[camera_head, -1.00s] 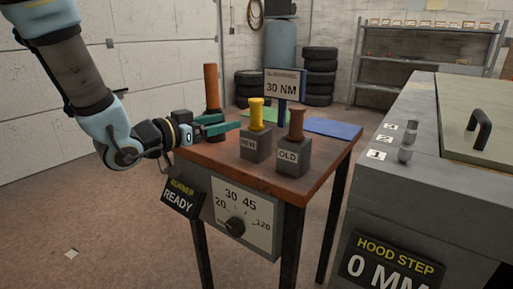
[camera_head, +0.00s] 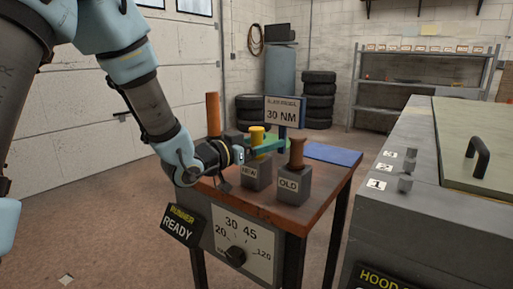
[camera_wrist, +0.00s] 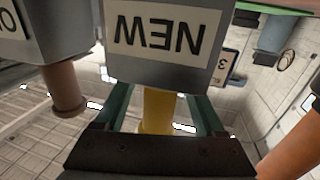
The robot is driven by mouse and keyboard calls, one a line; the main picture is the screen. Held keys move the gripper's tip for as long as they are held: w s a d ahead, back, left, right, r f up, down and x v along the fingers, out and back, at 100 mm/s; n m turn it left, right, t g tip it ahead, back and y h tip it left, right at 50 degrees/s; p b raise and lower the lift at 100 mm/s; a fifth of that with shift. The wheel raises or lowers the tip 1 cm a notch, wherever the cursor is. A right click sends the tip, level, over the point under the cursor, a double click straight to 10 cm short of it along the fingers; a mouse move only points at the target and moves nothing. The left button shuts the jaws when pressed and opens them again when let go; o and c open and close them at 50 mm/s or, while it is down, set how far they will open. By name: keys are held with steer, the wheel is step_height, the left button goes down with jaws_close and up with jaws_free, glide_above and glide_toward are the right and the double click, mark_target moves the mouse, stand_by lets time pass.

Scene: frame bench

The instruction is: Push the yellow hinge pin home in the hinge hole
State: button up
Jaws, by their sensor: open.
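The yellow hinge pin (camera_head: 257,135) stands upright in the grey block marked NEW (camera_head: 256,176) on the small bench. In the wrist view the yellow pin (camera_wrist: 157,110) lies between the two green fingers of my gripper (camera_wrist: 158,100). My gripper (camera_head: 266,146) is open around the pin, and I cannot tell whether either finger touches it. The hinge hole cannot be made out; the grey hood bench (camera_head: 395,190) with steps marked 1, 2 and 3 is at the right.
A brown pin (camera_head: 297,150) stands in the block marked OLD (camera_head: 291,186), close to the right of my gripper. An orange-brown upright handle (camera_head: 213,115) stands behind my wrist. A 30 NM sign (camera_head: 283,112) rises just behind. A blue mat (camera_head: 333,154) lies clear at the back right.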

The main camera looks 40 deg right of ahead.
steer(key=shift+d, duration=0.15)
jaws_close()
stand_by(0.5)
